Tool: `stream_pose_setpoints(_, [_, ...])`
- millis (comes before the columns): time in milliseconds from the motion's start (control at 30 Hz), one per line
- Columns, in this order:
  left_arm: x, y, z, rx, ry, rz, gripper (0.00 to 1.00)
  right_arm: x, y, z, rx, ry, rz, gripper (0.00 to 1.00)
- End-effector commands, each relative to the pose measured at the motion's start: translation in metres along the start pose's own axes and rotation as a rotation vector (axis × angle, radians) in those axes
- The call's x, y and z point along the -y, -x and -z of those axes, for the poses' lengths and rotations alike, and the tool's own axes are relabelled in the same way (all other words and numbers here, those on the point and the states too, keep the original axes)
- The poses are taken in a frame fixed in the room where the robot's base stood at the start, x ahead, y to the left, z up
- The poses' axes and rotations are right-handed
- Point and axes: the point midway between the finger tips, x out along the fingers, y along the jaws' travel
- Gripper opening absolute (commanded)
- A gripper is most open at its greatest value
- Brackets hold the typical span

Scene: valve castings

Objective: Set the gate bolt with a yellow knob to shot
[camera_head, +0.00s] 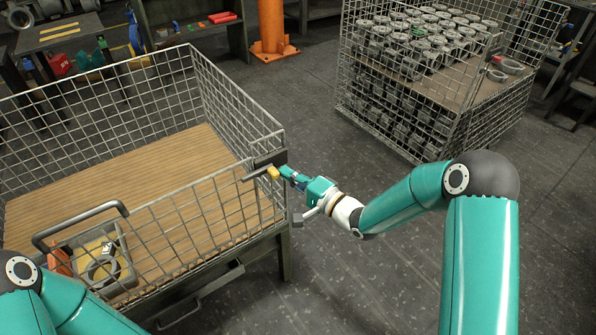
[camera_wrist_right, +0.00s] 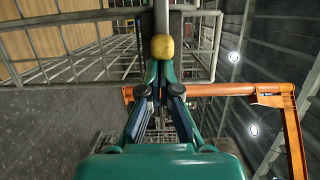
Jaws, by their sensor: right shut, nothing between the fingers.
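The gate bolt's yellow knob (camera_head: 273,173) is at the near right corner of the wire cage, at the end of a dark bolt (camera_head: 258,175) near the cage's top rail. My right gripper (camera_head: 285,172) is shut and empty, with its fingertips right by the knob. In the right wrist view the knob (camera_wrist_right: 162,47) is just beyond the closed fingertips (camera_wrist_right: 163,68); whether they touch it I cannot tell. My left arm shows at the lower left corner, but its gripper is not in view.
The wire cage (camera_head: 237,100) has a wooden floor and a grey handle (camera_head: 80,222) at the front. A tray (camera_head: 125,250) with a metal part is at its front left. Another cage (camera_head: 345,85) full of castings stands at the back right. An orange post (camera_head: 271,30) is behind. The floor between is clear.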

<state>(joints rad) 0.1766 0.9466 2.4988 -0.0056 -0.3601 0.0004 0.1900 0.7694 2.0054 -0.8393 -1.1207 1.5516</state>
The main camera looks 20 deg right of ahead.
Motion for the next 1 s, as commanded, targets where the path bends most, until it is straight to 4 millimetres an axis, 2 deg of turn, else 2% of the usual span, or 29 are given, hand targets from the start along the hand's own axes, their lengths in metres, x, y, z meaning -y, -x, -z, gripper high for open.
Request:
stream_pose_setpoints(133, [0.0,0.0,0.0,0.0,0.0,0.0,1.0,0.0,-0.001,-0.003,0.009,0.001,-0.001,0.0])
stream_pose_setpoints(267, [0.0,-0.001,0.0,0.0,0.0,0.0,1.0,-0.001,0.001,0.003,0.008,0.001,0.0,0.0])
stream_pose_setpoints(367, [0.001,-0.001,0.0,0.0,0.0,0.0,1.0,-0.001,0.003,0.014,0.006,0.002,0.001,0.0])
stream_pose_setpoints(500, [0.001,-0.002,0.0,0.0,0.0,0.0,1.0,-0.002,0.01,0.04,0.0,0.001,0.0,0.0])
stream_pose_setpoints(800, [0.0,-0.001,0.0,0.0,0.0,0.0,1.0,-0.002,0.076,0.038,0.001,-0.003,-0.002,0.0])
stream_pose_setpoints(1000, [0.0,0.0,0.0,0.0,0.0,0.0,1.0,-0.001,0.102,0.038,0.004,-0.001,-0.001,0.0])
